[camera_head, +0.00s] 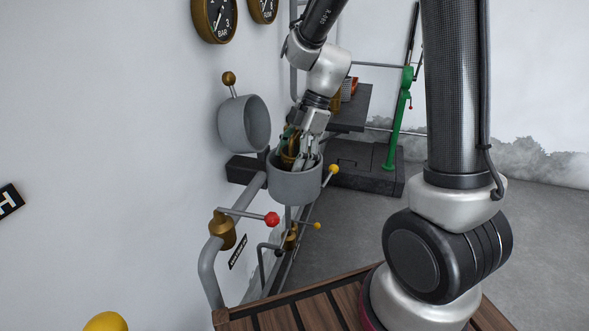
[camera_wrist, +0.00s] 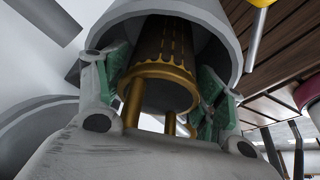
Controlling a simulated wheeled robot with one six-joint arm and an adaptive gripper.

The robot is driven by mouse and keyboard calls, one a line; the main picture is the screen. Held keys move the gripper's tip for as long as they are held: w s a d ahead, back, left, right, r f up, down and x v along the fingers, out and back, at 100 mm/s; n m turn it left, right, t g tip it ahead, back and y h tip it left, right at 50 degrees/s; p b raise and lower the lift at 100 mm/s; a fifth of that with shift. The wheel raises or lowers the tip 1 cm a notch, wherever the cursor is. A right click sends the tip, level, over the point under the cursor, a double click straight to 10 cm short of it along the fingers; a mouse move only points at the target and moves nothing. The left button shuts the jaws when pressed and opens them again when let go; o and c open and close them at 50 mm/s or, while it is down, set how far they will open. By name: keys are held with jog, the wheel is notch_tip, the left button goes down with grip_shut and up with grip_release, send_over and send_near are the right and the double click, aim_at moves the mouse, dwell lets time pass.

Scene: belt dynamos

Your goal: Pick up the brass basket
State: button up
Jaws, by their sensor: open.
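The brass basket (camera_head: 288,158) stands inside a round grey pot (camera_head: 296,184) fixed beside the wall. In the wrist view the basket (camera_wrist: 160,72) shows a brass ring, two brass posts and a dark slotted body. My gripper (camera_head: 299,157) reaches down into the pot from above. In the wrist view its fingers, with green pads, lie on either side of the basket, and the gripper (camera_wrist: 165,80) is open around it. The pot wall (camera_wrist: 232,45) surrounds both. Whether the pads touch the basket is hard to tell.
An open grey lid (camera_head: 243,124) with a brass knob stands tilted behind the pot. A red-knobbed valve lever (camera_head: 272,219) and a yellow-knobbed lever (camera_head: 333,169) are close to the pot. A green stand (camera_head: 398,120) and a dark shelf (camera_head: 350,108) are farther back.

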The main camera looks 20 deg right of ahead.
jog(key=shift+c, duration=0.2)
jog(key=c, duration=0.9)
